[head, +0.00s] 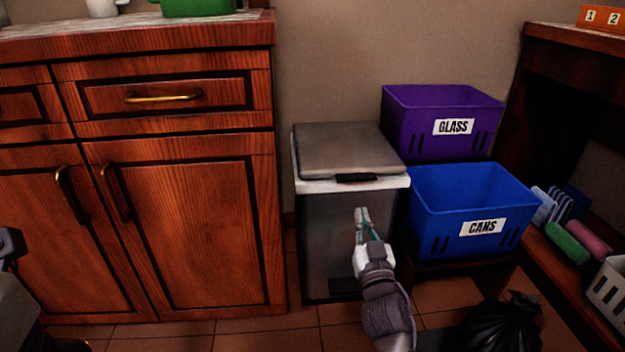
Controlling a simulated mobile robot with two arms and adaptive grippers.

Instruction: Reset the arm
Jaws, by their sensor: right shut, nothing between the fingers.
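My right gripper (362,221) is shut and empty, pointing up in front of the grey trash bin (327,230). The right arm comes in from the bottom, right of the middle. The bin's lid (345,151) is down, with a dark handle at its front edge. Whether the gripper touches the bin front I cannot tell. At the left edge part of my left arm shows; its fingertips are not visible.
A wooden cabinet (185,215) with brass handles stands at left. A purple GLASS crate (405,127) and a blue CANS crate (440,235) stand right of the bin. A black bag (505,325) lies on the floor. A shelf with rolled towels (567,243) is at right.

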